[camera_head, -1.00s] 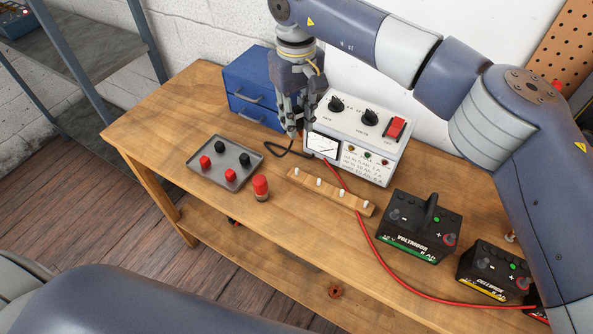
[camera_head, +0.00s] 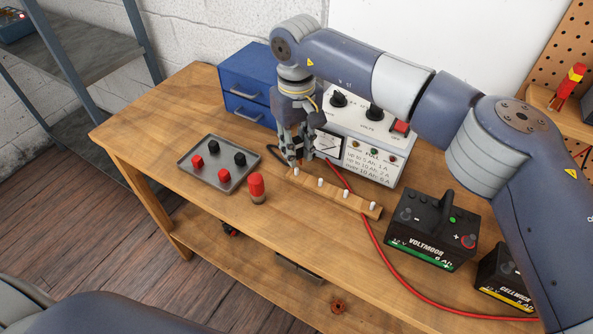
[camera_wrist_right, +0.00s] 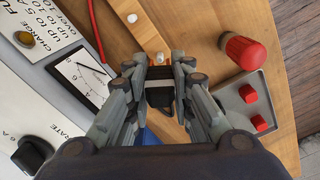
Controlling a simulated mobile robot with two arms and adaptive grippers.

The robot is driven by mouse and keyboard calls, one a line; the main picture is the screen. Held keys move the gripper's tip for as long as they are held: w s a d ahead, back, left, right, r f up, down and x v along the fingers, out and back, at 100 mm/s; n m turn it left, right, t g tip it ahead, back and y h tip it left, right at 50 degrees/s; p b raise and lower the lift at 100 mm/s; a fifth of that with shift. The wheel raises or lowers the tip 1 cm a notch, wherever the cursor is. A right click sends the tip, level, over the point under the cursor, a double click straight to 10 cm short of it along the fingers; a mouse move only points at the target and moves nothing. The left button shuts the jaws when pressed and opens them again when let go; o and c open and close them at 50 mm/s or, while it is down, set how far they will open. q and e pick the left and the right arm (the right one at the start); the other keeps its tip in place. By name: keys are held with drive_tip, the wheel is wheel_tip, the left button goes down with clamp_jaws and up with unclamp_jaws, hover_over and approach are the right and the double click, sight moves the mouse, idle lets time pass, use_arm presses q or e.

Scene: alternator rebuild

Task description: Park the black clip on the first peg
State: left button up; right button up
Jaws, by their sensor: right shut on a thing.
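My right gripper (camera_head: 299,163) is shut on the black clip (camera_wrist_right: 160,97), which shows between the fingers in the right wrist view; in the head view the fingers mostly hide it. The fingertips are at the left end of the wooden peg rail (camera_head: 334,190), close to its first white peg (camera_head: 296,171). In the right wrist view a small white peg (camera_wrist_right: 160,57) shows just beyond the clip. I cannot tell whether clip and peg touch. The other pegs are bare. My left gripper is out of view.
The white charger (camera_head: 372,150) stands behind the rail, with a red cable (camera_head: 364,225) running past it. A black battery (camera_head: 430,232) stands right. The table's front left is clear.

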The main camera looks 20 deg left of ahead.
drive_tip(key=shift+f+b, duration=0.95)
drive_tip(key=shift+f, duration=0.3)
drive_tip(key=o, duration=0.8)
drive_tip(key=shift+o, duration=0.2)
drive_tip(key=shift+r, duration=0.1)
wheel_tip(320, 180, up, 8)
drive_tip(key=p, duration=0.5)
drive_tip(key=shift+r, duration=0.25)
